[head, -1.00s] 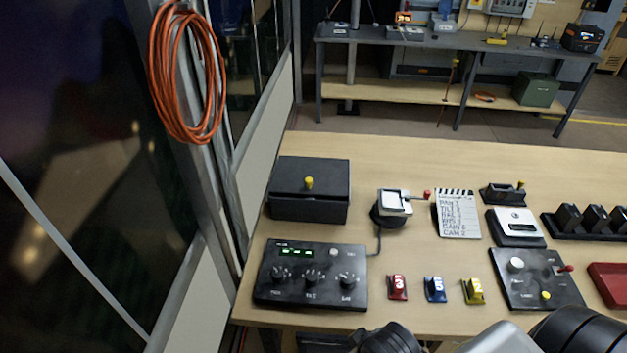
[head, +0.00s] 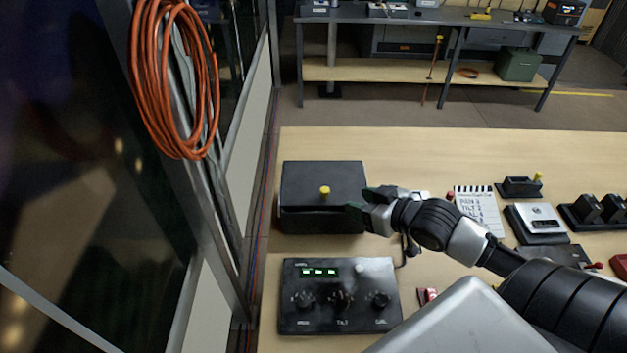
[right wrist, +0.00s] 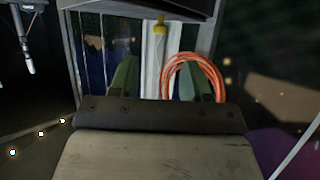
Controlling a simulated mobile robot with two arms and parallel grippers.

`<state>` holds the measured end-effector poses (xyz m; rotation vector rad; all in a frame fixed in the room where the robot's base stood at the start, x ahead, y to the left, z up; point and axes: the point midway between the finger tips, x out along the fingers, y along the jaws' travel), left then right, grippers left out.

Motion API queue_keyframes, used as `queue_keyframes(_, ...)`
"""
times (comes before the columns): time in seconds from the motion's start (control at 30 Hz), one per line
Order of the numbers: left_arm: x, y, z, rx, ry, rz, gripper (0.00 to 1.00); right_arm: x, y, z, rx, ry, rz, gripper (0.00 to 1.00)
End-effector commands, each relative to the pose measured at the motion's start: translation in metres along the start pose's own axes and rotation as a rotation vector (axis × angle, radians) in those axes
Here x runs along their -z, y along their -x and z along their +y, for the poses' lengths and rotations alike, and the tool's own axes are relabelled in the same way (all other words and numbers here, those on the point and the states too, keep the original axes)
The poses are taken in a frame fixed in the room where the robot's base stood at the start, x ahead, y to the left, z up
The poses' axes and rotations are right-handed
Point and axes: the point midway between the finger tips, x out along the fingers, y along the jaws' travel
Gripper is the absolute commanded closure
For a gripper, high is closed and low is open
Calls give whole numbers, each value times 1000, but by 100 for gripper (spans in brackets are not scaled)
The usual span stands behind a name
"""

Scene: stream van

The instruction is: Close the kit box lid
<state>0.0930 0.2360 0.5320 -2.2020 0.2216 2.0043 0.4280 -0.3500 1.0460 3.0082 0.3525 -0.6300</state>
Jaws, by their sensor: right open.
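The kit box (head: 318,221) is a black box at the left of the table. Its flat black lid (head: 300,178) carries a yellow knob (head: 324,191). The lid lies over the box, but I cannot tell whether a small gap is left under it. My right gripper (head: 358,200) is open and empty at the box's right front corner, its fingers pointing left. In the right wrist view, which looks upside down, the knob (right wrist: 160,25) and the dark lid edge (right wrist: 135,8) are beyond the open fingers (right wrist: 158,64). My left gripper is out of view.
A control panel (head: 338,296) with dials stands in front of the box. A clapper-style card (head: 478,208) and other devices are to the right, partly behind my right arm. An orange cable coil (head: 172,80) hangs at the left. The table behind the box is clear.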

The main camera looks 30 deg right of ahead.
Motion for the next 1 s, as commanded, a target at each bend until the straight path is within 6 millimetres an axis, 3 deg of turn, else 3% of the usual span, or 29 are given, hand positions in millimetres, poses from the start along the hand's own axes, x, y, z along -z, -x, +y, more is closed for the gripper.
queue_keyframes(0.17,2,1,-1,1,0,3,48,4,-10,2,2,-4,16,52)
queue_keyframes(0.47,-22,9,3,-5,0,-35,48,6,-55,2,1,-3,15,52)
queue_keyframes(0.73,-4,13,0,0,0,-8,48,5,-95,2,1,-3,13,52)
queue_keyframes(1.0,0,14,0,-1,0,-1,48,4,-108,1,2,0,11,52)
